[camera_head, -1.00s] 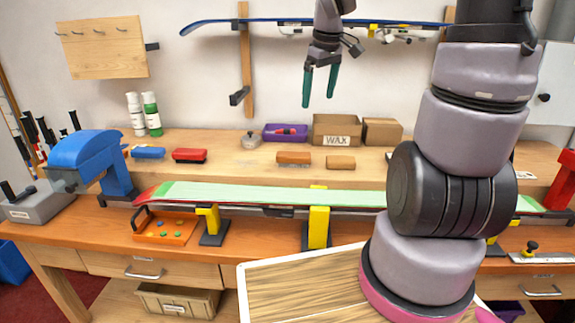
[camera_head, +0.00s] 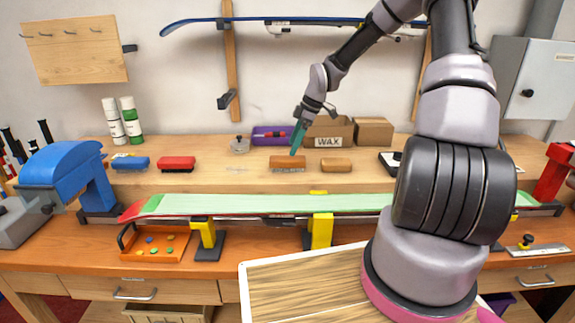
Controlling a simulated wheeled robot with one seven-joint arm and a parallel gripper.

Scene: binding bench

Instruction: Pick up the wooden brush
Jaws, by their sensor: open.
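The wooden brush looks to be the orange-brown block (camera_head: 287,163) lying on the raised back shelf of the bench, with a darker strip along its lower front. A paler tan block (camera_head: 336,165) lies just right of it; I cannot tell its kind for sure. My gripper (camera_head: 294,152) points down with its teal fingers open, seen nearly edge-on. The fingertips are at or just above the top of the orange-brown block; I cannot tell if they touch it. Nothing shows held between them.
Blue (camera_head: 131,163) and red (camera_head: 177,163) brushes lie left on the shelf. Behind are a purple tray (camera_head: 270,143), a WAX box (camera_head: 315,143) and another cardboard box (camera_head: 373,132). A green-based ski (camera_head: 260,204) spans the front on yellow supports.

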